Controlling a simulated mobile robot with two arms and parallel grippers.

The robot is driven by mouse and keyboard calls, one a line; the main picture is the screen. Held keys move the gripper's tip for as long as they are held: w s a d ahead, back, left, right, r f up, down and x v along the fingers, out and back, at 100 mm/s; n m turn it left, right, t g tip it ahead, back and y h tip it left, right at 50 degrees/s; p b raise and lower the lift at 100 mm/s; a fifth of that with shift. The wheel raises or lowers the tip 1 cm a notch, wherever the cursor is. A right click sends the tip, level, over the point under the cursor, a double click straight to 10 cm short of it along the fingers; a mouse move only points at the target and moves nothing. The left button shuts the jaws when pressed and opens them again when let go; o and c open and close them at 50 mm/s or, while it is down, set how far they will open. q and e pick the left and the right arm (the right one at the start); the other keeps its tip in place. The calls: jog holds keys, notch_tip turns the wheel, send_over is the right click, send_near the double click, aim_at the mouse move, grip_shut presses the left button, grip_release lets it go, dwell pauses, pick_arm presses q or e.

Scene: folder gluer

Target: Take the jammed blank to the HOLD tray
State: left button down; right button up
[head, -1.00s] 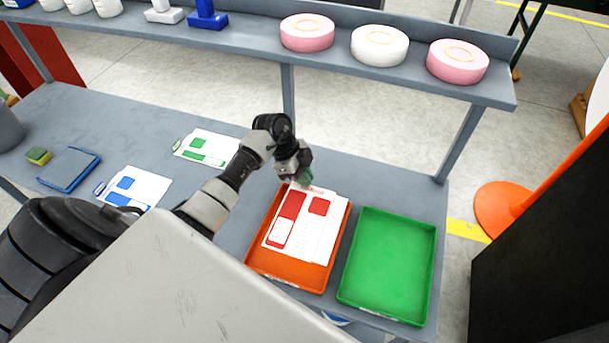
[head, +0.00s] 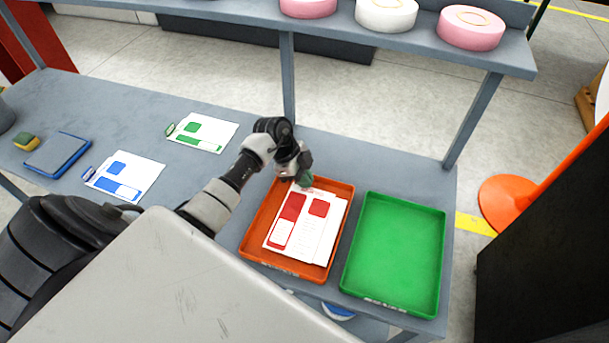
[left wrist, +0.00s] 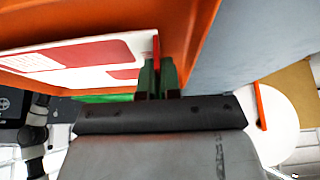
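The blank (head: 299,222) is a white sheet with red panels. In the head view it lies over the orange tray (head: 342,186); I cannot tell whether it rests fully on the floor. A green tray (head: 395,250) stands to the right, empty. The tray labels are too small to read. My left gripper (head: 304,180) is at the orange tray's far edge, over the blank's far end. In the left wrist view its green fingers (left wrist: 157,78) are close together around a thin red tab (left wrist: 156,47) at the blank's edge. My right gripper is not in view.
A blank with green panels (head: 203,132) and one with blue panels (head: 125,177) lie on the grey table (head: 220,165) at left. A blue-edged pad (head: 58,153) and a small sponge (head: 26,142) lie farther left. A shelf with rolls (head: 471,27) runs above the back edge.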

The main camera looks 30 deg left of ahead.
pick_arm(q)
jog(key=shift+f, duration=0.2)
jog(key=c, duration=0.6)
grip_release()
jog(key=shift+s, duration=0.1)
jog(key=shift+r, duration=0.15)
jog(key=shift+r, duration=0.1)
